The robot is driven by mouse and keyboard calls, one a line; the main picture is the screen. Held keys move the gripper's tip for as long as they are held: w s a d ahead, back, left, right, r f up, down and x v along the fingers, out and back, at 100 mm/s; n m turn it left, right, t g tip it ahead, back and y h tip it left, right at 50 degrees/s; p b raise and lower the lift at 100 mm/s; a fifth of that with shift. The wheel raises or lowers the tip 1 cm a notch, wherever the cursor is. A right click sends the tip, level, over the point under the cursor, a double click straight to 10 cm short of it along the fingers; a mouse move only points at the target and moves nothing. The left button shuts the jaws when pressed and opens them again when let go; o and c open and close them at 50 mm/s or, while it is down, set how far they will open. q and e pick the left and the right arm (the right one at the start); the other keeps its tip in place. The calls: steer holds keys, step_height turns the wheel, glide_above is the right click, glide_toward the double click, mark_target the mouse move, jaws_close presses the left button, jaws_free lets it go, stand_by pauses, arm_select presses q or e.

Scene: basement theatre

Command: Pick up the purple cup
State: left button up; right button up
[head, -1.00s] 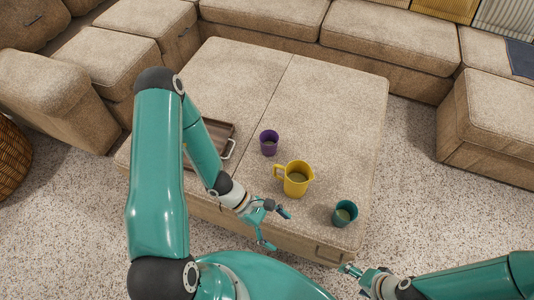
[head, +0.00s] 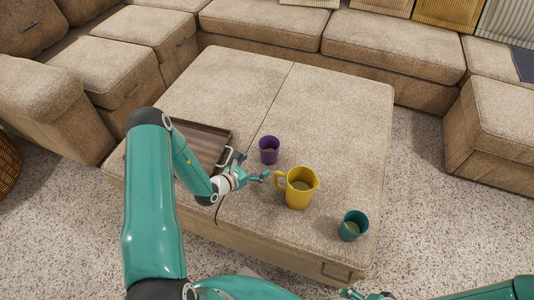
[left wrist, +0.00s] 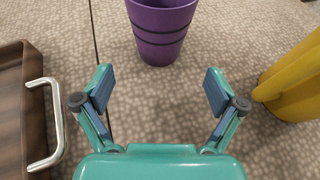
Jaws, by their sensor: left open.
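The purple cup (head: 269,150) stands upright on the beige ottoman (head: 330,110), between a tray and a yellow pitcher. In the left wrist view the purple cup (left wrist: 161,30), with dark bands, is ahead of the fingertips and roughly centred between them; its top is cut off by the frame. My left gripper (head: 256,166) is open and empty, just short of the cup on its near-left side. Its two fingers (left wrist: 160,90) are spread wide in the left wrist view. My right gripper (head: 365,294) is at the bottom edge, partly cut off, and its jaw state is unclear.
A brown tray (head: 215,129) with metal handles lies close on the left of my left gripper. A yellow pitcher (head: 299,190) stands close on the right, its handle toward the gripper. A teal cup (head: 353,226) stands nearer the front right corner. The ottoman behind the purple cup is clear.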

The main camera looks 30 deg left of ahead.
mark_target(264, 160)
arm_select(q)
steer(key=x, duration=0.3)
steer(key=shift+b+x, duration=0.9)
steer(key=shift+x, duration=1.85)
steer(key=shift+w+r, duration=0.1)
steer(key=shift+r, duration=0.15)
steer(key=c, duration=1.3)
